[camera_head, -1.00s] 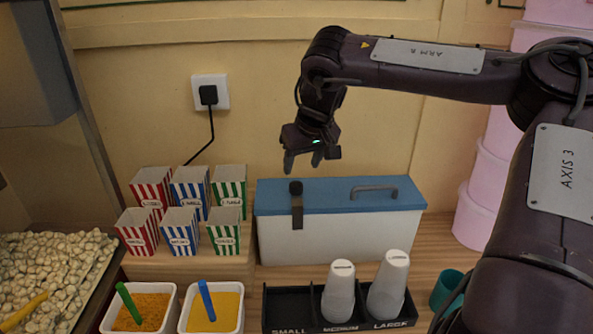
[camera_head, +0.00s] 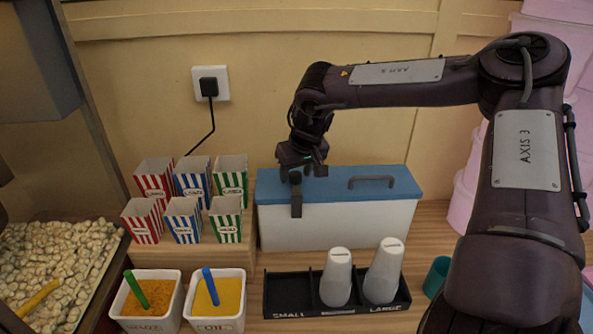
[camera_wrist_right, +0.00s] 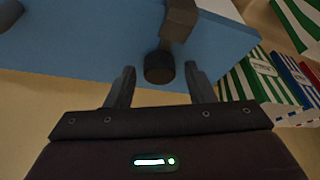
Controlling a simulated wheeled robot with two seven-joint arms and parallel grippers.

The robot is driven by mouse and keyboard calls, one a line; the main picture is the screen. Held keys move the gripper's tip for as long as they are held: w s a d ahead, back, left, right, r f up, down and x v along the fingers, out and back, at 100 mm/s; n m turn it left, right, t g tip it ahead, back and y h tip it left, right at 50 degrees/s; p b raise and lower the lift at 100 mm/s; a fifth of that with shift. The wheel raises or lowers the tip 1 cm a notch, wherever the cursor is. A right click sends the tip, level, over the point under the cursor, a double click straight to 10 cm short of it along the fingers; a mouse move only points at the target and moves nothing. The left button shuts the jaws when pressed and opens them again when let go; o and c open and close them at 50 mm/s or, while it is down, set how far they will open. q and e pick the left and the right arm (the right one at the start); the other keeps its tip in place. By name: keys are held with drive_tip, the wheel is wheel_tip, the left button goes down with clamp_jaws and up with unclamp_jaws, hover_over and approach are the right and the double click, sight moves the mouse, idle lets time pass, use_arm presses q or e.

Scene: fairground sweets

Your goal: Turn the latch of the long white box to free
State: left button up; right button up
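The long white box (camera_head: 340,226) stands against the back wall under a blue lid (camera_head: 340,186). Its dark latch (camera_head: 296,207) has a round knob and a bar that hangs down over the front edge near the left end. My right gripper (camera_head: 303,171) is just above the latch knob, pointing down. In the right wrist view the latch knob (camera_wrist_right: 159,68) lies between the two spread fingertips (camera_wrist_right: 160,72), with a gap on each side. The gripper is open and holds nothing. My left gripper is not in view.
Striped paper boxes (camera_head: 183,219) stand left of the white box. Two tubs (camera_head: 216,324) with scoops and a black cup holder (camera_head: 285,292) with white cups are in front. A grey handle (camera_head: 372,179) rises from the lid. A teal cup (camera_head: 436,277) stands at right.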

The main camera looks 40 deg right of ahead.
drive_tip(key=c, duration=0.8)
drive_tip(key=shift+c, duration=0.2)
